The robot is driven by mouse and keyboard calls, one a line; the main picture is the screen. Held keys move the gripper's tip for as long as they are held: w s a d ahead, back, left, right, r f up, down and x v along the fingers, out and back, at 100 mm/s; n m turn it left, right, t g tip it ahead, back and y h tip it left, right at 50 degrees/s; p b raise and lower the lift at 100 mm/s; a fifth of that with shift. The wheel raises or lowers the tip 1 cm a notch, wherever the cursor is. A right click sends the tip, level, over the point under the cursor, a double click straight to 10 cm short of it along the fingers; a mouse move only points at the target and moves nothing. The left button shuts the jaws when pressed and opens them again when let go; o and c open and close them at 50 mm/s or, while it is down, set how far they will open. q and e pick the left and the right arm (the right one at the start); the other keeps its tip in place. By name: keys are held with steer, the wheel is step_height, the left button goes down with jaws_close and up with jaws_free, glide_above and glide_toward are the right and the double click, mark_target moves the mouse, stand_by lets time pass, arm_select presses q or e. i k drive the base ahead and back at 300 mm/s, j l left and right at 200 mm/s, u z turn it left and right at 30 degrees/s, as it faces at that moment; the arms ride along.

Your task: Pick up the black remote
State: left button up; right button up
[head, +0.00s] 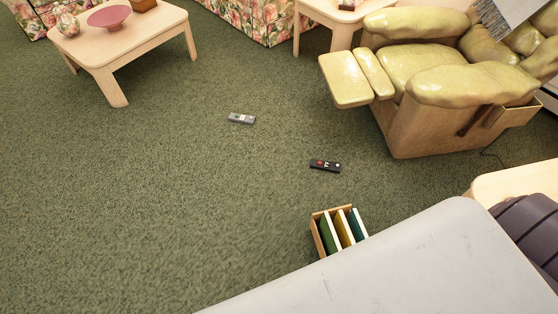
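In the head view a black remote (325,165) lies flat on the green carpet, near the middle and a little right. It has a few red and white marks on top. A grey remote (242,118) lies on the carpet farther off and to the left of it. Neither of my grippers shows in the head view.
A yellow recliner (430,110) stands right of the black remote. A small wooden box with books (325,236) sits nearer on the floor, beside a large grey surface (420,270) at bottom right. A wooden table (120,45) stands far left. Carpet (130,210) on the left is clear.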

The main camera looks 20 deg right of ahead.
mark_target(326, 165)
steer(key=i+j, duration=0.3)
steer(key=i, duration=0.2)
steer(key=i+j+z, duration=0.1)
steer(key=i+j, duration=0.25)
steer(key=i, duration=0.2)
steer(key=i+j, duration=0.35)
steer(key=i, duration=0.15)
steer(key=z, duration=0.05)
